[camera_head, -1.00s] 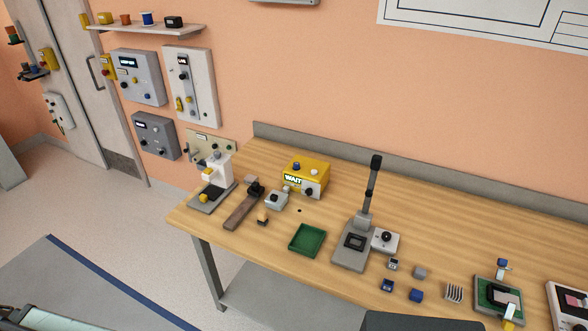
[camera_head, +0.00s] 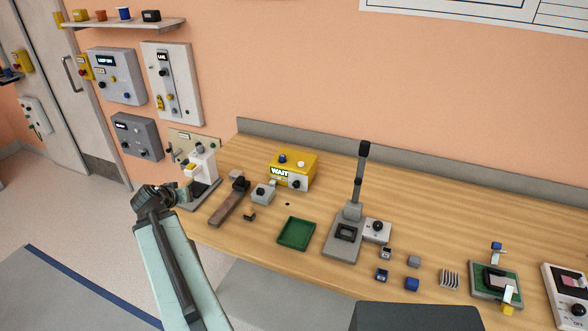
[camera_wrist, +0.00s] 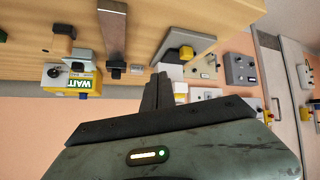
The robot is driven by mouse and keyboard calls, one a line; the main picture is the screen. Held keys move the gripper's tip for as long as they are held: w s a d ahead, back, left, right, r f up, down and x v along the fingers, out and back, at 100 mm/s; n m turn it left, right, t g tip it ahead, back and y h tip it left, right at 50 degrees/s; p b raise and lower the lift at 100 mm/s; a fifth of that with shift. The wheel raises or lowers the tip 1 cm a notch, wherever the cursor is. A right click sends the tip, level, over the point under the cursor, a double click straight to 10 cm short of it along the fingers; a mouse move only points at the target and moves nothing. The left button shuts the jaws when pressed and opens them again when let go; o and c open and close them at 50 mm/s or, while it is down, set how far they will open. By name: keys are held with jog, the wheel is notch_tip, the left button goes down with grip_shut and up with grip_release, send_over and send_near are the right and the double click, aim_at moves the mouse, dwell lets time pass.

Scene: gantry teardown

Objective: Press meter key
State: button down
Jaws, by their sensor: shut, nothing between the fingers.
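No part is plainly marked as the meter key. A white device (camera_head: 568,296) with a pinkish display and a dark knob stands at the right edge of the head view, partly cut off. A yellow box (camera_head: 310,163) has a WAIT display, a blue button and a white button on top, and a dark knob in front; it also shows in the wrist view (camera_wrist: 96,84). My gripper (camera_head: 181,192) is shut and empty at the table's left end, beside the white stand (camera_head: 203,165), and overlaps its base. In the wrist view my fingers (camera_wrist: 159,82) point towards the table side.
A brown bar (camera_head: 228,206), a small grey box (camera_head: 262,194) and a green tray (camera_head: 282,243) lie along the table. A lever press (camera_head: 341,246) stands mid-table, with several small blocks to its right. Wall panels (camera_head: 116,77) hang at the left.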

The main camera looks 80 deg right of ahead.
jog(key=s+d+r+m+g+h+b, duration=0.1)
jog(key=s+d, duration=0.4)
jog(key=s, duration=0.6)
jog(key=s+d+r+m+g+h, duration=0.2)
jog(key=s+d, duration=0.3)
jog(key=s, duration=0.6)
jog(key=s+d+r+m+g+h+b, duration=0.1)
jog(key=s+d, duration=0.4)
jog(key=s, duration=0.6)
jog(key=shift+r+m+g+b, duration=0.3)
jog(key=shift+r+m, duration=0.55)
jog(key=shift+m, duration=0.15)
jog(key=shift+w, duration=0.2)
